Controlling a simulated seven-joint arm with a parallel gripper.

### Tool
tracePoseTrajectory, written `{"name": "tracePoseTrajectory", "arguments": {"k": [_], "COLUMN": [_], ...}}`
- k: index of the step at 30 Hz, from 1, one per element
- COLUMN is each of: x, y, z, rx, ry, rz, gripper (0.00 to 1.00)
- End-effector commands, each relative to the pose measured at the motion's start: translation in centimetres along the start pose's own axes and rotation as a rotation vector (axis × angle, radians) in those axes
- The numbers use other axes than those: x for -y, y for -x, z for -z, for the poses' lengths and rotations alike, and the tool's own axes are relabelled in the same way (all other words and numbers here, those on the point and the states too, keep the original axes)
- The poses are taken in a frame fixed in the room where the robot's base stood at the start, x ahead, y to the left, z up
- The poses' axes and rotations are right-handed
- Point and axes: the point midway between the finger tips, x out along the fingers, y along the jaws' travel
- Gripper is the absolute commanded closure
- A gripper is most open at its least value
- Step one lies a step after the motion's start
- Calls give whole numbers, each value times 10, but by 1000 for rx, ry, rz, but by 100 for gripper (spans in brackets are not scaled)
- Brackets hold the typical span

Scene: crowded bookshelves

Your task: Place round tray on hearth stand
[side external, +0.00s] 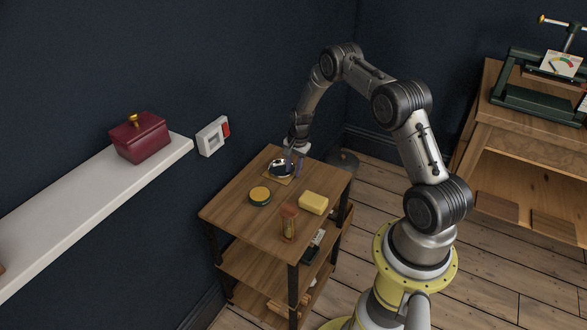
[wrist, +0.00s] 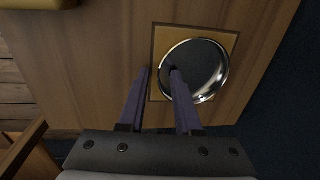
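The round tray (wrist: 208,70) is a shiny dark metal dish with a bright rim. It shows over a square tan board (wrist: 229,41) on top of the wooden shelf unit. It also shows in the side external view (side external: 279,169), partly covered by my gripper (side external: 293,162). In the wrist view my gripper (wrist: 159,72) has its two purple fingers apart, with the tray's left rim between them. One finger overlaps the tray's inside and the other is outside it. I cannot tell whether they touch the rim. I cannot tell whether the tan board is the hearth stand.
The shelf top (side external: 240,193) also holds a round yellow-topped tin (side external: 260,195), a yellow block (side external: 313,203) and an hourglass-like object (side external: 289,222). A dark blue wall lies behind. A white wall shelf (side external: 80,215) bears a red lidded box (side external: 140,138).

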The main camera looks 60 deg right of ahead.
Motion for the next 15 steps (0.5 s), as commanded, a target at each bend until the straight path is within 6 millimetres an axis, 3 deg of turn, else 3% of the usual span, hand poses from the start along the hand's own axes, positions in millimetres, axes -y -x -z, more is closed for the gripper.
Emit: {"name": "tracePoseTrajectory", "arguments": {"k": [5, 15], "x": [2, 1], "y": [20, 89], "z": [1, 1], "rx": [-3, -3], "ry": [0, 1], "rz": [4, 3], "gripper": [67, 67]}}
